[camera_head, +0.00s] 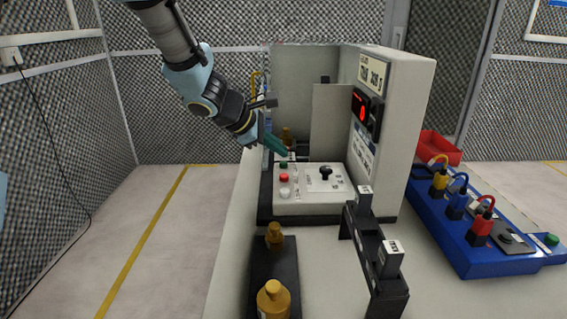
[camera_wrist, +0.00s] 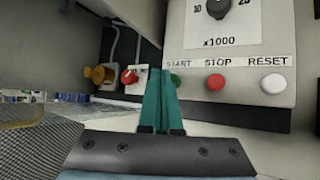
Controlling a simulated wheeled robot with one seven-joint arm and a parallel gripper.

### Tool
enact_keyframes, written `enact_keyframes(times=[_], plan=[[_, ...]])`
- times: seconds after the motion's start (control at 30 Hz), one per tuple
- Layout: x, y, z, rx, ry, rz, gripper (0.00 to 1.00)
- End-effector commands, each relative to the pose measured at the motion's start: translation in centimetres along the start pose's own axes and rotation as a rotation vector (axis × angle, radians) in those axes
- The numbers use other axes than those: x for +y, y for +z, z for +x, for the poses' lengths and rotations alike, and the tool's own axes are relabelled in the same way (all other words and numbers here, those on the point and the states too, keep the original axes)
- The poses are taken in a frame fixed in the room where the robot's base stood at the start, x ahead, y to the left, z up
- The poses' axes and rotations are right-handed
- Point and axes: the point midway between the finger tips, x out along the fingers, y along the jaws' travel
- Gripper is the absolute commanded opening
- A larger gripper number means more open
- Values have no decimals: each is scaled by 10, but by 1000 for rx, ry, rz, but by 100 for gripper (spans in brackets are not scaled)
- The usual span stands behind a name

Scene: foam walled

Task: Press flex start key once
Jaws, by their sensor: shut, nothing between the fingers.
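The machine's control panel (camera_head: 310,187) carries a column of buttons and a black knob. The green start button (camera_head: 283,165) is at the far end, with a red button (camera_head: 284,178) and a white button (camera_head: 285,193) nearer. In the wrist view the green button (camera_wrist: 176,80) shows under the START label, partly hidden by my fingers. The red STOP button (camera_wrist: 215,82) and white RESET button (camera_wrist: 273,84) are to its right. My gripper (camera_head: 289,154) is shut and empty, its teal fingertips (camera_wrist: 161,72) just left of the green button. I cannot tell whether they touch it.
An orange knob (camera_wrist: 98,75) and a red knob (camera_wrist: 129,76) lie left of my fingers. An upright cabinet with a red display (camera_head: 362,107) stands right of the panel. Brass-coloured pieces (camera_head: 273,300), a black rack (camera_head: 375,255) and a blue plug box (camera_head: 470,225) occupy the bench.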

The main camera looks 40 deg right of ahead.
Motion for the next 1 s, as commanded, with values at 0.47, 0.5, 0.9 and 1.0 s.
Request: enact_keyframes(times=[0.47,0.5,0.9,1.0], plan=[[-4,-4,5,0,0,0,0],[-4,-4,5,0,0,0,0],[-5,-5,7,0,0,0,0],[-6,-6,8,0,1,0,0]])
